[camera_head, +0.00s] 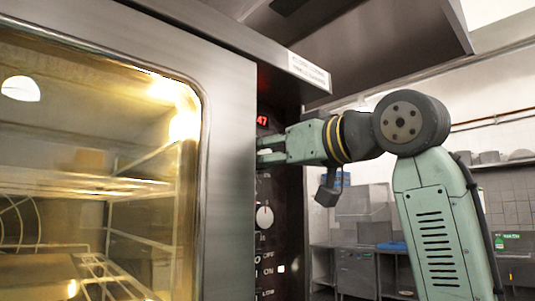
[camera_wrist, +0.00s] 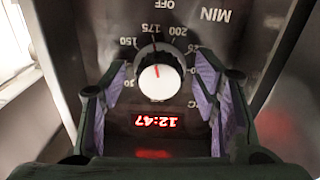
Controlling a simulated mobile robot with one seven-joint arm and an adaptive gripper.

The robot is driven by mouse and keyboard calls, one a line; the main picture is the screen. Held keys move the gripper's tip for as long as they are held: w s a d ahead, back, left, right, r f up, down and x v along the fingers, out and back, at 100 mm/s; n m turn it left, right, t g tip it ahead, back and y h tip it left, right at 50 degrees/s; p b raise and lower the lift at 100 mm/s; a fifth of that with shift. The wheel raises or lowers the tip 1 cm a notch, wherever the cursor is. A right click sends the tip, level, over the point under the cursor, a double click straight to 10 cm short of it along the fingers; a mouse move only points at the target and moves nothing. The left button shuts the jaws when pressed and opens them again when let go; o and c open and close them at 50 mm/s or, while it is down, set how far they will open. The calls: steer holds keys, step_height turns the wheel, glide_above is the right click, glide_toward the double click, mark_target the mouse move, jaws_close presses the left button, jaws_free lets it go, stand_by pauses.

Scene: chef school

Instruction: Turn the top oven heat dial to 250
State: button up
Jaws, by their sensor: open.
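The top heat dial (camera_wrist: 161,83) is a round white-faced knob on a dark base in the wrist view. Its red mark points up in the picture, near the printed 175. Numbers 150, 175 and 200 read upside down; 250 cannot be made out. My gripper (camera_wrist: 164,72) is open, its purple-padded fingers on either side of the dial, with visible gaps and no clear contact. In the head view my gripper (camera_head: 262,151) reaches left to the control panel (camera_head: 286,192); the top dial is hidden there.
A red clock display (camera_wrist: 155,121) reads 12:47, upside down. A lower dial (camera_head: 265,217) sits below my gripper. The glass oven door (camera_head: 226,150) stands close left of the gripper, and a metal hood (camera_head: 380,40) hangs above. Open room lies to the right.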

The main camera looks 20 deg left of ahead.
steer(key=shift+c, duration=0.5)
steer(key=c, duration=1.1)
